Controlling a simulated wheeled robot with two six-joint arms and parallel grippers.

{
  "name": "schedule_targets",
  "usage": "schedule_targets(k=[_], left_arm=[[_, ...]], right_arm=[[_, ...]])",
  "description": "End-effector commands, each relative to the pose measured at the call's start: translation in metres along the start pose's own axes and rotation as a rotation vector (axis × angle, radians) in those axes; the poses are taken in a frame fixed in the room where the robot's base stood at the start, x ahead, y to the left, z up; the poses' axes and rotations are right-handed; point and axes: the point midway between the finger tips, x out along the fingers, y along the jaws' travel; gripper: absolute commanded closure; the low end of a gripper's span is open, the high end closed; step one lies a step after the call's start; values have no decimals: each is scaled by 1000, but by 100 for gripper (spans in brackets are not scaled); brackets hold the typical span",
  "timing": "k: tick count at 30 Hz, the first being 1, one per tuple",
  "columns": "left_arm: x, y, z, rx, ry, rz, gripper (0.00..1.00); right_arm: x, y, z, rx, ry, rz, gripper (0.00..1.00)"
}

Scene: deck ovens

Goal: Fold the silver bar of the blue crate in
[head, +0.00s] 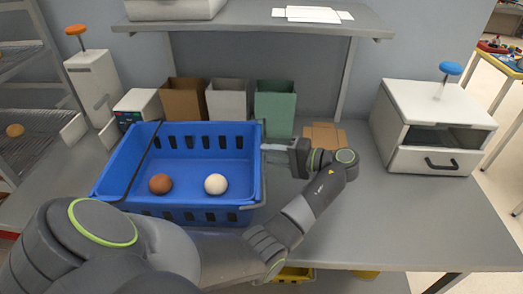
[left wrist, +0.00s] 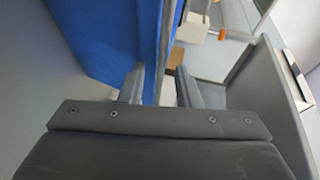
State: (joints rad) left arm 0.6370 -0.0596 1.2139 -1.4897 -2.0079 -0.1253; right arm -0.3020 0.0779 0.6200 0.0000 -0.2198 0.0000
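The blue crate (head: 250,178) stands on the grey table in the head view, with a brown ball (head: 160,184) and a white ball (head: 215,184) inside. Its silver bar (head: 264,190) runs along the right end, at the outer side of the wall. A darker bar (head: 143,165) crosses the crate near its left end. My left gripper (head: 266,149) is at the crate's right wall, pointing left. In the left wrist view its two fingers (left wrist: 159,90) are apart, with the thin grey bar (left wrist: 165,45) between them beside the blue wall. Contact cannot be told. My right gripper is not in view.
Brown, white and green bins (head: 274,108) stand behind the crate. A white drawer box (head: 435,125) with a blue knob is at the right. Flat brown cardboard (head: 325,134) lies behind my gripper. The table between gripper and drawer box is free.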

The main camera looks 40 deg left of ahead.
Motion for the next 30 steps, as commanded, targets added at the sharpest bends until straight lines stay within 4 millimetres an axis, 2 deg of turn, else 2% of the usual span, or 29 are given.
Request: schedule_targets(k=[10, 17, 25, 30], left_arm=[[-1, 1, 1, 0, 0, 0, 71], [-1, 1, 1, 0, 0, 0, 100], [-1, -1, 0, -1, 0, 3, 100], [-1, -6, 0, -9, 2, 25, 100]], right_arm=[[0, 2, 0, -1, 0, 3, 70], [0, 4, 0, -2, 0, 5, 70], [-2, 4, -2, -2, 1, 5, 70], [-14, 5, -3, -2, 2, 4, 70]])
